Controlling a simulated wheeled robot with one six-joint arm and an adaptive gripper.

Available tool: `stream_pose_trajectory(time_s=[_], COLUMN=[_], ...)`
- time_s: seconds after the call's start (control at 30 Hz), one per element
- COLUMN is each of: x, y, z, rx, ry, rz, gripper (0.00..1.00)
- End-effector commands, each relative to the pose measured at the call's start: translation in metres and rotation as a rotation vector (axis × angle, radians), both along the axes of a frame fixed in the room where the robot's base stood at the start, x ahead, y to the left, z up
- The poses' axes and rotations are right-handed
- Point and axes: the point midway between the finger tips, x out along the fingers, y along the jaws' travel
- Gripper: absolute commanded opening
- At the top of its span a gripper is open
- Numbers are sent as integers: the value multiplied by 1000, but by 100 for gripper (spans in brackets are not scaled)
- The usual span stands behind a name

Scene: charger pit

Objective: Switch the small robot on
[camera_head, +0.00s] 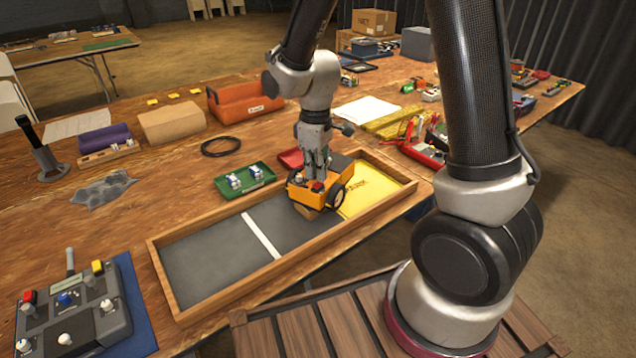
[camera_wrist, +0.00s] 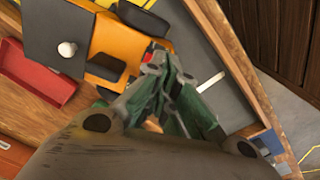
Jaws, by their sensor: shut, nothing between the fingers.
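The small robot (camera_head: 308,194) is orange with black wheels. It stands in the wooden-framed pit, near the edge of the yellow area, with a red part and a pale knob on top. In the wrist view the orange body (camera_wrist: 118,40) shows with a white knob on a dark panel and a red part close to my fingertips. My gripper (camera_head: 317,178) points down over the small robot's top, its fingers shut and empty. In the wrist view my gripper (camera_wrist: 158,62) is at the red part; I cannot tell whether it touches. The fingers partly hide the robot's top.
The pit frame (camera_head: 215,305) surrounds a dark floor with a white line and a yellow end. A green tray (camera_head: 262,184) with small white-and-blue items and a red tray (camera_head: 289,160) lie behind it. A grey control box (camera_head: 75,325) with switches stands front left.

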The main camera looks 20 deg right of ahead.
Motion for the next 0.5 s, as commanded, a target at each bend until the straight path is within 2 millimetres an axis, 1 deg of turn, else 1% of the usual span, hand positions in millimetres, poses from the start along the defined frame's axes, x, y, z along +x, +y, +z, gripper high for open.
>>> stream_pose_trajectory(time_s=[0.5], x=[0], y=[0], z=[-6], rx=[-1], ry=[1], rz=[0], gripper=[0])
